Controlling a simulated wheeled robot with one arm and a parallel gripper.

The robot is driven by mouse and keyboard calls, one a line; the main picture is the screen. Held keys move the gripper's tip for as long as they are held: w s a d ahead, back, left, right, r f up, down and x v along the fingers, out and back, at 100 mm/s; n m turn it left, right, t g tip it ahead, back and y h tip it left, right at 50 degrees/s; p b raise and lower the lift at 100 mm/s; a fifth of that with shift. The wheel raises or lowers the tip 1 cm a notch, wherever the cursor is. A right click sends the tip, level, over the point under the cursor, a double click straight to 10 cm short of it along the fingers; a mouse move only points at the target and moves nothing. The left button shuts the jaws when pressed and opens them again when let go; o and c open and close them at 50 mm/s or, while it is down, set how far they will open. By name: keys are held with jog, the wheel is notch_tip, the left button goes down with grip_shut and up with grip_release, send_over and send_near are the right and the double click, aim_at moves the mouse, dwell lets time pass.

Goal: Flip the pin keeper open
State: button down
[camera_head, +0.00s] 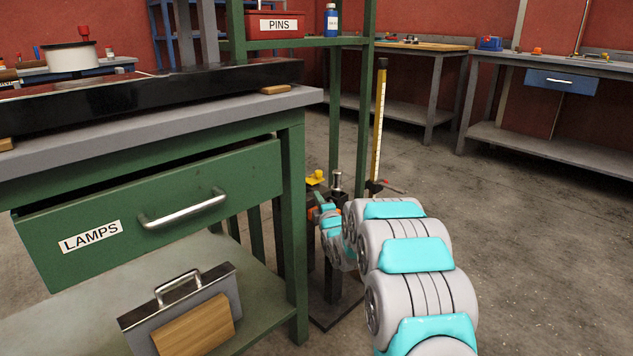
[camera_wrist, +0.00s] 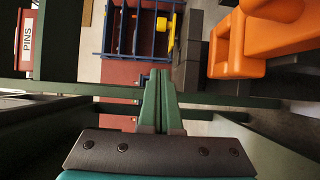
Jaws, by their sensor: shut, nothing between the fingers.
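A dark stand (camera_head: 337,290) rises from the floor just right of the green bench. A small yellow part (camera_head: 316,177) and a metal pin-like post (camera_head: 337,181) show near its top. I cannot tell for certain which part is the pin keeper, or its position. My gripper (camera_head: 319,199) is at the stand, partly hidden by my arm. In the wrist view its two green fingers (camera_wrist: 157,95) are together with nothing between them. A large orange part (camera_wrist: 235,40) lies right of the fingertips, apart from them. A yellow part (camera_wrist: 163,25) appears beyond the fingertips.
The green bench (camera_head: 305,230) with a partly open LAMPS drawer (camera_head: 120,240) stands at left. A red PINS bin (camera_head: 275,25) sits on a green shelf rack. A yellow upright (camera_head: 379,120) stands behind my arm. The floor at right is clear.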

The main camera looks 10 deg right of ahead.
send_near(317, 180)
jog(key=w+a, duration=0.1)
jog(key=w+a+r, duration=0.2)
jog(key=a, duration=0.1)
jog(key=shift+w+a, duration=0.1)
jog(key=shift+w, duration=0.05)
jog(key=shift+w+d, duration=1)
jog(key=shift+w, duration=0.05)
jog(key=shift+w+d+r, duration=0.1)
jog(key=shift+w+d, duration=0.15)
jog(key=shift+w, duration=0.15)
